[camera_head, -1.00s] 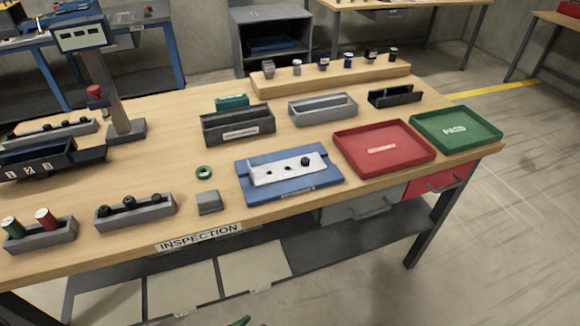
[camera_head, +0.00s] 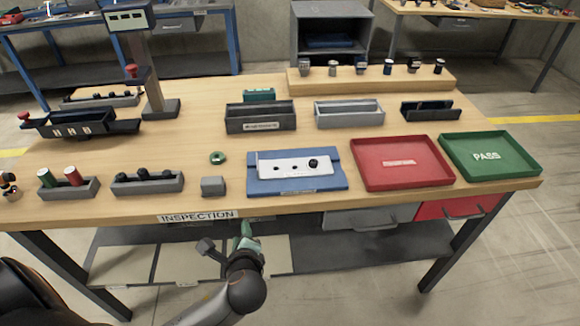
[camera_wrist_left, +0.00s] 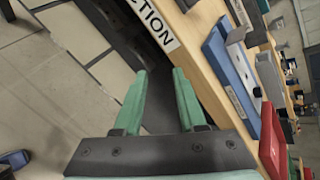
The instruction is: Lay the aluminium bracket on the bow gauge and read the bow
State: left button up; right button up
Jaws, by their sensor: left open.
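The aluminium bracket (camera_head: 293,167), a pale strip with holes and a black knob-like piece near its right end, lies on a blue fixture (camera_head: 320,186) near the table's front edge. The fixture's label is too small to read. A grey column with a display box (camera_head: 130,19) stands at the back left; I cannot tell which of the two is the bow gauge. My left gripper (camera_head: 243,236) is in front of the table edge, apart from the bracket. In the left wrist view its green fingers (camera_wrist_left: 160,76) are open and empty, with the blue fixture (camera_wrist_left: 228,68) to the right.
A red tray (camera_head: 402,183) and a green PASS tray (camera_head: 490,176) stand right of the fixture. A small grey block (camera_head: 213,186), a green ring (camera_head: 217,157) and a grey holder (camera_head: 147,187) lie left. Several bins stand behind. The table edge (camera_head: 130,215) is close to my gripper.

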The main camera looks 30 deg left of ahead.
aim_at(258, 187)
pick_arm(q)
jog(key=w+a+r+m+t, duration=0.1)
jog(key=w+r+m+t, duration=0.1)
jog(key=w+m, duration=0.2)
jog(key=w+a+r+m+t+y, duration=0.1)
jog(key=w+m+t, duration=0.1)
jog(key=w+m, duration=0.2)
jog(key=w+r+m+t, duration=0.2)
jog(key=w+m, duration=0.2)
jog(key=w, duration=0.1)
jog(key=shift+a+r+y, duration=0.35)
jog(key=shift+a+y, duration=0.05)
jog(key=shift+x, duration=2.95)
jog(key=shift+f, duration=0.1)
jog(key=shift+c, duration=0.2)
jog(key=shift+d, duration=0.1)
grip_shut()
